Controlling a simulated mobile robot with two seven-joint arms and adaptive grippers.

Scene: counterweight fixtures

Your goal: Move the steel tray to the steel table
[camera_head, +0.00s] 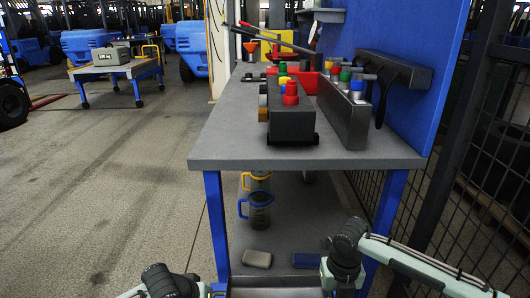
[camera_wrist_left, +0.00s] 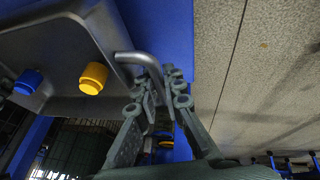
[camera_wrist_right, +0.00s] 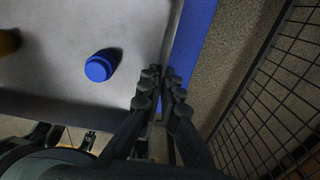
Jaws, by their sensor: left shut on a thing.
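The grey steel tray (camera_wrist_left: 60,75) fills the upper left of the left wrist view. A blue cap (camera_wrist_left: 28,82) and a yellow cap (camera_wrist_left: 93,77) show on it. My left gripper (camera_wrist_left: 160,98) is shut on the tray's bent bar handle (camera_wrist_left: 140,58). In the right wrist view a grey tray surface (camera_wrist_right: 60,90) carries a blue cap (camera_wrist_right: 101,65). My right gripper (camera_wrist_right: 161,92) is at its right edge with the fingers close together; I cannot tell whether they grip it. In the head view both hands are low at the bottom, mostly cut off.
A grey workbench (camera_head: 220,140) with blue legs stands ahead, holding button boxes (camera_head: 345,115). Mugs (camera_head: 258,210) stand on its lower shelf. A smaller table (camera_head: 95,70) with a weight block (camera_head: 111,55) is far left. Wire fence (camera_head: 450,200) bounds the right. Floor (camera_head: 100,180) at left is clear.

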